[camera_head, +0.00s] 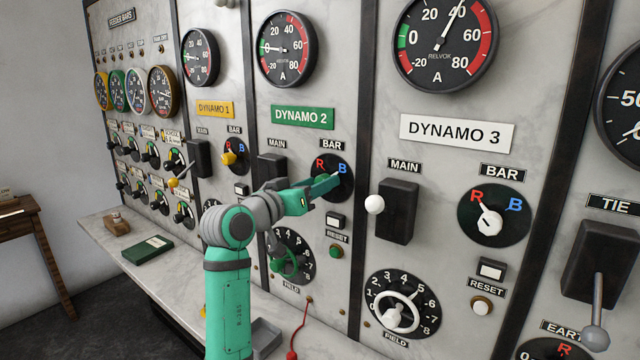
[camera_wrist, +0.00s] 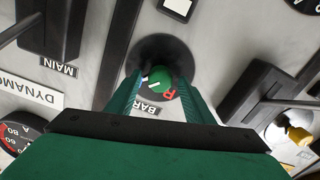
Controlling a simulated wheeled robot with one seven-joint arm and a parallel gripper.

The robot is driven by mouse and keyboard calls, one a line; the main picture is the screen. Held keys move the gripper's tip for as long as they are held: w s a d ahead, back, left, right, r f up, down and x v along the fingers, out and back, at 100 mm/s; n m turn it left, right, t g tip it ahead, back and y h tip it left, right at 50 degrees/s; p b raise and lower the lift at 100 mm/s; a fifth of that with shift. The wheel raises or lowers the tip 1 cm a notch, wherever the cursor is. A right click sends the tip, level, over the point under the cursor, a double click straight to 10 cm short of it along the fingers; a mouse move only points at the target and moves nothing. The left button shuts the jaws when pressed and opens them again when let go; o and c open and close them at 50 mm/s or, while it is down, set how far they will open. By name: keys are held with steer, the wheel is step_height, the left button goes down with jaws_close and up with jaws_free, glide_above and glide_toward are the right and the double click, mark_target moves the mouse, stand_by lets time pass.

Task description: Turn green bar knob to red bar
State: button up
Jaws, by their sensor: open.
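The Dynamo 2 BAR dial is a black disc (camera_head: 332,195) with a red R and a blue B, under the green DYNAMO 2 plate (camera_head: 303,117). In the head view my gripper (camera_head: 325,184) reaches it from the left and covers its knob. In the wrist view the round green knob (camera_wrist: 158,82) lies between the fingertips of my open gripper (camera_wrist: 161,80). A finger stands on each side; whether they touch it I cannot tell. Its white pointer line points left, away from the red R, in this upside-down view. The left finger mostly hides the B.
The black MAIN switch (camera_head: 272,165) of Dynamo 2 stands left of the dial, and the Dynamo 3 MAIN switch (camera_head: 398,210) juts out to the right. A reset button (camera_head: 336,251) and green field handwheel (camera_head: 285,262) are below. A marble ledge (camera_head: 185,265) runs along the panel.

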steer(key=shift+w+d, duration=0.4)
steer(key=shift+w, duration=0.15)
steer(key=c, duration=1.1)
steer(key=shift+o, duration=0.2)
